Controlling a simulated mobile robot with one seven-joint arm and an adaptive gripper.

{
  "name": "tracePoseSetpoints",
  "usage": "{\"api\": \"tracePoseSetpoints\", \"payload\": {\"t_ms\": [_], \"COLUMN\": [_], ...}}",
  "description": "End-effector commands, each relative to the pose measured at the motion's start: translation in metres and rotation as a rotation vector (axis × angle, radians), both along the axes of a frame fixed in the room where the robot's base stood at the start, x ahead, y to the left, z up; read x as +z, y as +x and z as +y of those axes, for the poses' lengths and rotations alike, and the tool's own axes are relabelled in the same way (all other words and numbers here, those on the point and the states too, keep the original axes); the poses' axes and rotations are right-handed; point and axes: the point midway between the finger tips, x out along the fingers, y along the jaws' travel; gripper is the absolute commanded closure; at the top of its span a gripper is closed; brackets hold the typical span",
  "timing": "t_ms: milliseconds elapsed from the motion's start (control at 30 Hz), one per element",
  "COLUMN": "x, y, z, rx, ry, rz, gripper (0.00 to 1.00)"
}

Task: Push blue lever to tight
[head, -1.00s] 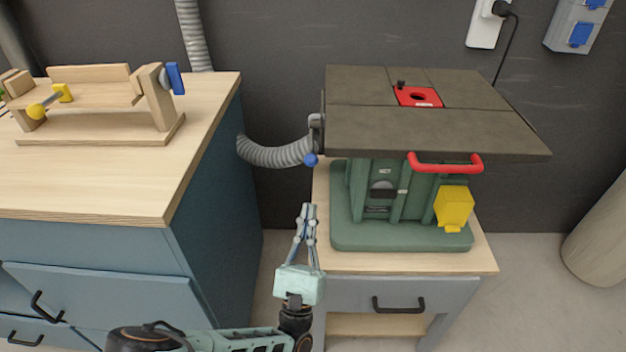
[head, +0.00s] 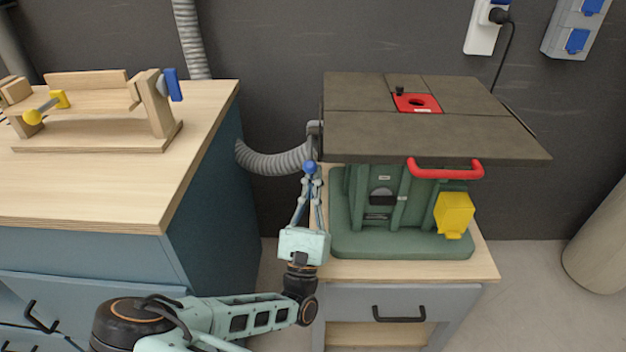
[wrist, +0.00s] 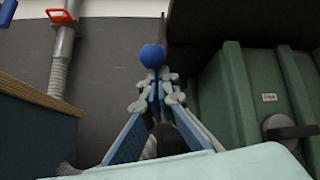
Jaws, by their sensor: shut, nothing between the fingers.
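A round blue knob (head: 310,166) sits at the left side of the dark-topped table machine (head: 430,135), beside the grey hose's end. It looks like the end of a lever, whose shaft I cannot make out. My gripper (head: 309,178) is shut and empty, with its fingertips at the knob; in the head view they overlap. In the wrist view the knob (wrist: 152,55) shows just beyond the fingertips (wrist: 157,84); I cannot tell whether they touch. Another blue lever (head: 174,84) stands upright on the wooden jig at the left.
The wooden jig (head: 95,148) stands on the blue cabinet (head: 205,190), left of my arm. A grey hose (head: 270,160) bridges the gap behind my gripper. The overhanging tabletop, green machine body (head: 400,245) and its wooden stand (head: 470,272) lie close on the right.

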Motion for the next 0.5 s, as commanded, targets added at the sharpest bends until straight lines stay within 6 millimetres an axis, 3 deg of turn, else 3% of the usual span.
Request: {"api": "tracePoseSetpoints", "payload": {"t_ms": [500], "x": [0.0046], "y": [-0.0037], "z": [0.0003], "rx": [0.0], "ry": [0.001], "rz": [0.047], "gripper": [1.0]}}
